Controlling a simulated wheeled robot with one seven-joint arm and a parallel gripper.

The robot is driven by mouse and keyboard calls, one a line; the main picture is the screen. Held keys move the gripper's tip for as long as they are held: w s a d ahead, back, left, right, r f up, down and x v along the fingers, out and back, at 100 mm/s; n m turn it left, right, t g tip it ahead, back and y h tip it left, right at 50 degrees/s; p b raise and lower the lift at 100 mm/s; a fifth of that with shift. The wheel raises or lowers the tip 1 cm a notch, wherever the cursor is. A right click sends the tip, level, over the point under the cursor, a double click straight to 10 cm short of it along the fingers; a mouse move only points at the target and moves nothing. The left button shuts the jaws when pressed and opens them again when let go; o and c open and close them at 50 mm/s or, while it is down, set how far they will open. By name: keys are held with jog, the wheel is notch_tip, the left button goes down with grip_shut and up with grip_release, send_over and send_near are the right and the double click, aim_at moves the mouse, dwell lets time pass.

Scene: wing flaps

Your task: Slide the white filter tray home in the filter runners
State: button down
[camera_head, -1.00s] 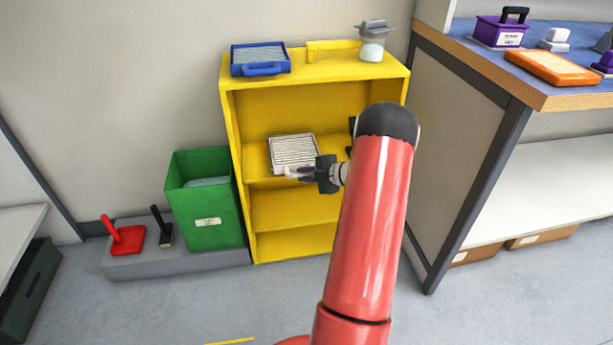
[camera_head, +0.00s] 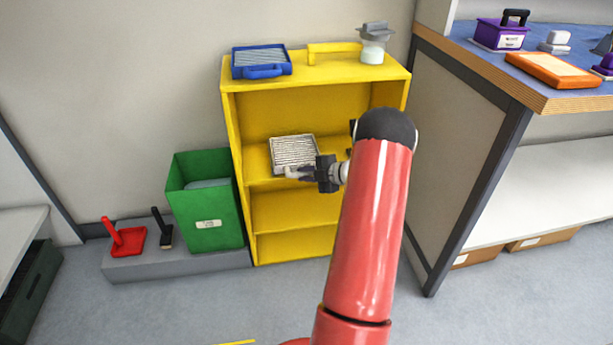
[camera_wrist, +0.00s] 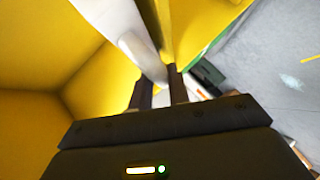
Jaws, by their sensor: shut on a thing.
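The white filter tray (camera_head: 294,150), with a ribbed grey face, lies in the yellow cabinet's middle bay, its near edge at the front of the shelf. My gripper (camera_head: 297,173) is at the tray's near edge, reaching in from the right, and is shut on its white handle. In the wrist view, my gripper's dark fingers (camera_wrist: 160,90) close around a smooth white part (camera_wrist: 118,28), which I take to be the tray's handle. The filter runners cannot be made out apart from the shelf; my arm hides the bay's right side.
The yellow cabinet (camera_head: 229,140) carries a blue case (camera_head: 261,68) and a grey-topped jar (camera_head: 373,45) on top. A green bin (camera_head: 205,225) stands close on its left. A blue-topped workbench (camera_head: 470,42) stands to the right. Floor in front is clear.

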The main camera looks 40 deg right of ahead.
jog(key=shift+w+d, duration=0.15)
jog(key=shift+w, duration=0.3)
jog(key=c, duration=1.3)
grip_release()
jog(key=shift+o, duration=0.2)
jog(key=shift+d, duration=0.1)
jog(key=v, duration=0.7)
jog(key=shift+s, duration=0.35)
jog(key=shift+r, duration=0.2)
